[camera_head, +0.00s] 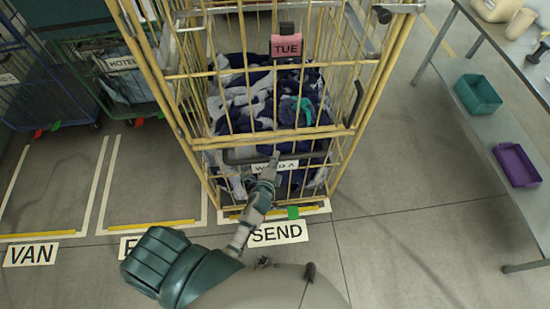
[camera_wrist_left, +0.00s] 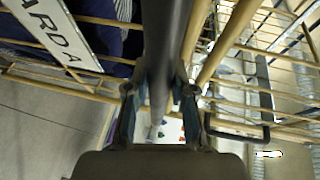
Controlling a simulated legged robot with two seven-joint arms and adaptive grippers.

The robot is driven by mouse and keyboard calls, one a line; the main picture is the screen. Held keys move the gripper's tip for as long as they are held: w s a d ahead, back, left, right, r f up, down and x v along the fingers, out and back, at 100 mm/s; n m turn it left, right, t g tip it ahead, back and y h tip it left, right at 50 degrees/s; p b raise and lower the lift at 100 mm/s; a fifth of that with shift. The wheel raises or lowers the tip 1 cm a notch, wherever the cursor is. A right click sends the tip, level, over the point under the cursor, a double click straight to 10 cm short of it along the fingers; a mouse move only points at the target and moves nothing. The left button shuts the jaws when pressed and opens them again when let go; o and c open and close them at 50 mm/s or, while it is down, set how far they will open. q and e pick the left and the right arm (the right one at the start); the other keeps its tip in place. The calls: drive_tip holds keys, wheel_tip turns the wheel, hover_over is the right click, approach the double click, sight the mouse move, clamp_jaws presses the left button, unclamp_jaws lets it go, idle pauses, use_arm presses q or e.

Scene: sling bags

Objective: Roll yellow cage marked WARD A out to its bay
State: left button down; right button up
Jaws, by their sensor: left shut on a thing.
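The yellow cage (camera_head: 176,105) stands in front of me, filled with dark blue and grey cloth (camera_head: 245,100). Its WARD A label (camera_head: 287,166) is on the front, partly hidden by my gripper; part of that label also shows in the left wrist view (camera_wrist_left: 52,32). A dark handle bar (camera_head: 237,159) crosses the cage front. My left gripper (camera_head: 271,168) is shut on this handle; in the left wrist view the dark bar (camera_wrist_left: 166,40) runs between its fingers (camera_wrist_left: 158,105). A red TUE tag (camera_head: 287,47) hangs higher on the cage. My right gripper is not in view.
The cage stands at the bay marked SEND (camera_head: 278,233); a green tab (camera_head: 293,212) shows at its foot. Left are empty marked bays, one labelled VAN (camera_head: 31,254), with green and blue cages behind. A grey table (camera_head: 452,28) with teal (camera_head: 478,94) and purple (camera_head: 517,164) bins stands right.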

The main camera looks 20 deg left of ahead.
use_arm(q)
drive_tip(key=shift+s+d+f, duration=0.15)
drive_tip(key=shift+s+f, duration=0.05)
drive_tip(key=shift+f, duration=0.15)
drive_tip(key=c, duration=1.2)
unclamp_jaws()
drive_tip(key=shift+o, duration=1.1)
drive_tip(key=shift+r, duration=0.15)
drive_tip(key=v, duration=1.2)
drive_tip(key=shift+w, duration=0.1)
